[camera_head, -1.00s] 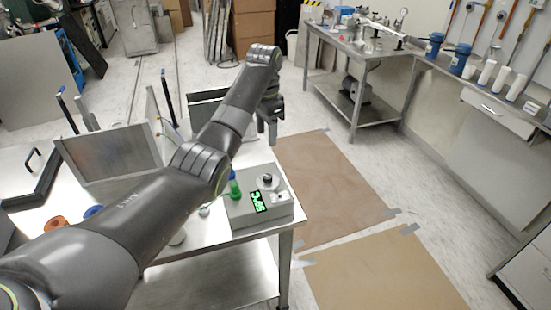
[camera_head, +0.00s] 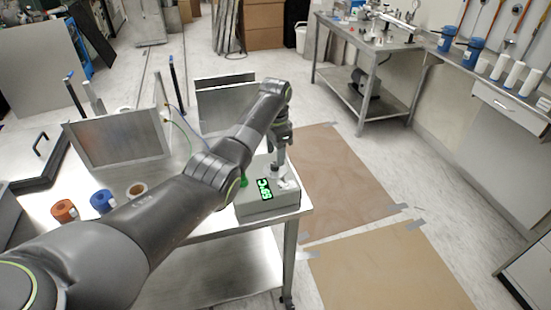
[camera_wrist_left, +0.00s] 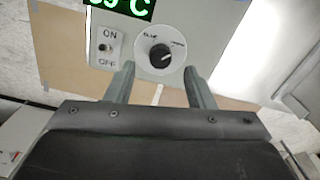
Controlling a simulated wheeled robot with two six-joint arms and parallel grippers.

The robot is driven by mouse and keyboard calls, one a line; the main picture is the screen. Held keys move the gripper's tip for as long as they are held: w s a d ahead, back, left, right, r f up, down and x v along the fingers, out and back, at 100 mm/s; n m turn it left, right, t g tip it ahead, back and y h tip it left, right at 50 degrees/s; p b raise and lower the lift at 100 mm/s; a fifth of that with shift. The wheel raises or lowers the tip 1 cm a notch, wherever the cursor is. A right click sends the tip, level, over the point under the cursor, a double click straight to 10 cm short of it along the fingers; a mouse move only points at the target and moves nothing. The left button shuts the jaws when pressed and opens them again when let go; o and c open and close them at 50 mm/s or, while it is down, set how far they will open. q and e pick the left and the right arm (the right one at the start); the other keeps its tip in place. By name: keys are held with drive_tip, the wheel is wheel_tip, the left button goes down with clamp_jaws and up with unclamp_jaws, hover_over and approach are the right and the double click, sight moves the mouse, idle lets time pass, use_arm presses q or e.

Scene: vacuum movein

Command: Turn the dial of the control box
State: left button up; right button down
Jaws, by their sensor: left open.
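The grey control box (camera_head: 283,205) stands at the right front corner of the metal table, with a green lit display (camera_head: 264,189). In the left wrist view its panel (camera_wrist_left: 215,22) shows a black dial (camera_wrist_left: 160,55) on a white round plate, with a switch (camera_wrist_left: 107,47) marked ON and OFF to the left. My left gripper (camera_head: 279,160) points down over the box. In the wrist view the left gripper (camera_wrist_left: 159,73) is open, its fingers on either side below the dial, apart from it. In the head view the gripper covers the dial. My right gripper is not in view.
An orange spool (camera_head: 64,210) and a blue spool (camera_head: 103,201) are at the table's left front. A metal plate (camera_head: 118,139) stands upright behind them. A green object (camera_head: 243,181) is close beside the box.

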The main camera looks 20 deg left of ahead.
sight(275, 167)
use_arm(q)
wheel_tip(275, 167, down, 3)
drive_tip(key=shift+r, duration=0.15)
drive_tip(key=shift+f, duration=0.5)
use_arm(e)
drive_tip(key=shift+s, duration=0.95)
use_arm(q)
drive_tip(key=c, duration=1)
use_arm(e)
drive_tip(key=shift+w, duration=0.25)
